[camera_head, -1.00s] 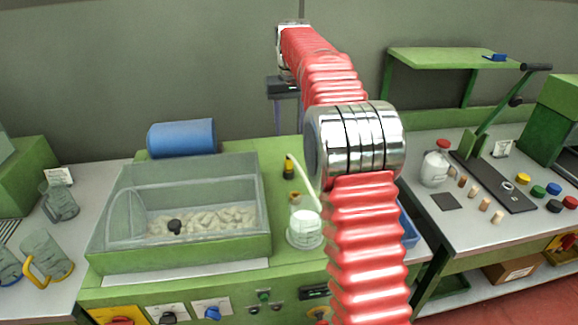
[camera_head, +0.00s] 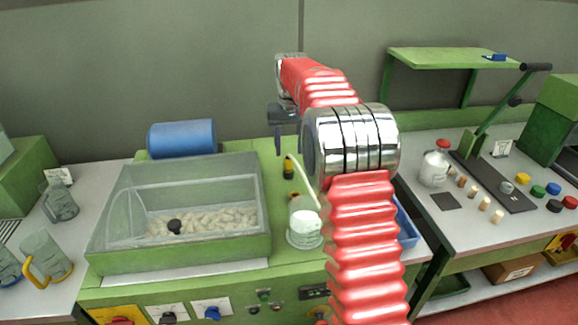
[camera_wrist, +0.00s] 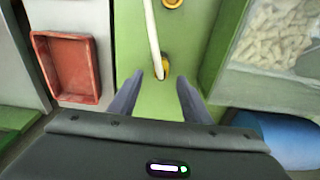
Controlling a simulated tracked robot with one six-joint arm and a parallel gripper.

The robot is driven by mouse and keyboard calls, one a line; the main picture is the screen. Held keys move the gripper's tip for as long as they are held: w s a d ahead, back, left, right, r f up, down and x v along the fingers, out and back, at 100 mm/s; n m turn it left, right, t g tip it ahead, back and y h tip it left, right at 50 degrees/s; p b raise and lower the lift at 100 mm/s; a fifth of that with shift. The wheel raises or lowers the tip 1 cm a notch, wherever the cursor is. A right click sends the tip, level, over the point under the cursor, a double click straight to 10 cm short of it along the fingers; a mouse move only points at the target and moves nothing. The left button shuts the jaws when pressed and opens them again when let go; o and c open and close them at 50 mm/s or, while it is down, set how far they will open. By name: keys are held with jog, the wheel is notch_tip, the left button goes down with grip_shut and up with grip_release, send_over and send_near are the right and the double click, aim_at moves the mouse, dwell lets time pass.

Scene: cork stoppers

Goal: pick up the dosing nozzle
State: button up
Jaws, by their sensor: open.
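The dosing nozzle (camera_head: 289,168), a small yellow and black piece with a pale curved tube, stands on the green machine top beside the clear bin. In the wrist view the nozzle (camera_wrist: 164,63) shows its yellow part just beyond the fingertips, roughly between them, with the pale tube running up the picture. My gripper (camera_head: 283,148) points down just above and behind the nozzle. In the wrist view my gripper (camera_wrist: 160,77) is open, with nothing between its fingers. I cannot tell the exact height left between them.
The clear bin (camera_head: 135,240) of corks stands left of the nozzle. A jar (camera_head: 304,230) stands in front, near the tube's end. A blue cylinder (camera_head: 182,138) lies behind the bin. A red tray (camera_wrist: 68,98) shows at left in the wrist view.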

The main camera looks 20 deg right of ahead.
aim_at(288, 158)
jog(key=shift+f, duration=0.3)
jog(key=shift+w+f, duration=0.15)
jog(key=shift+f, duration=1.15)
jog(key=shift+w+f, duration=0.1)
jog(key=shift+f, duration=1.2)
jog(key=shift+c, duration=0.2)
grip_shut()
